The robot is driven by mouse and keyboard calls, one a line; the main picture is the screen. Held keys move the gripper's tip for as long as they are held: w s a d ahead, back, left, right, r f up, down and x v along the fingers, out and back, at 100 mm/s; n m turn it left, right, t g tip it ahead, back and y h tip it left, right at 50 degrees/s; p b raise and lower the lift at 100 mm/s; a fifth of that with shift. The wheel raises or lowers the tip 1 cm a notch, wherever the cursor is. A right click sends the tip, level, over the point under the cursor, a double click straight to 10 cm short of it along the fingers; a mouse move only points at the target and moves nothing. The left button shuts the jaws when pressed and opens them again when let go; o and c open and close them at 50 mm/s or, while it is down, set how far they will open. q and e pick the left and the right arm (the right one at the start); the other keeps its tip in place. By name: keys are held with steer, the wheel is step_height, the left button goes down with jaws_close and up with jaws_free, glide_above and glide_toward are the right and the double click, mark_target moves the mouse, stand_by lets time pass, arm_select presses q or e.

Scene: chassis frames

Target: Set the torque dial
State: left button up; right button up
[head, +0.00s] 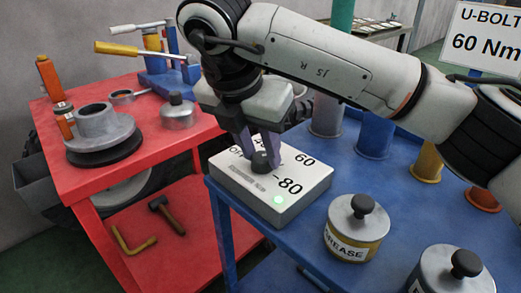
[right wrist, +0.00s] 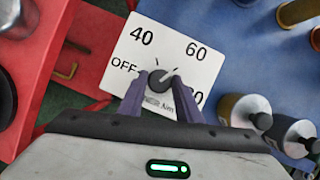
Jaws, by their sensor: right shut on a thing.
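The torque dial is a dark round knob (head: 261,163) on a white box (head: 243,186) at the front left of the blue table. The box face is marked OFF, 40, 60 and 80, and a green light glows near its front corner. My right gripper (head: 257,148) points down with its purple fingers shut on the knob. In the right wrist view the fingers (right wrist: 160,80) lie on either side of the knob (right wrist: 160,86). Which mark the knob points at is too small to tell. My left gripper is not in view.
A sign (head: 486,38) reads U-BOLT 60 Nm. A grease tin (head: 354,238) and another lidded tin (head: 455,275) stand right of the box on the blue table (head: 315,205). Colored cylinders stand behind. A red bench (head: 170,152) at left holds metal parts and tools.

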stand_by(0.5)
steer(key=o, duration=1)
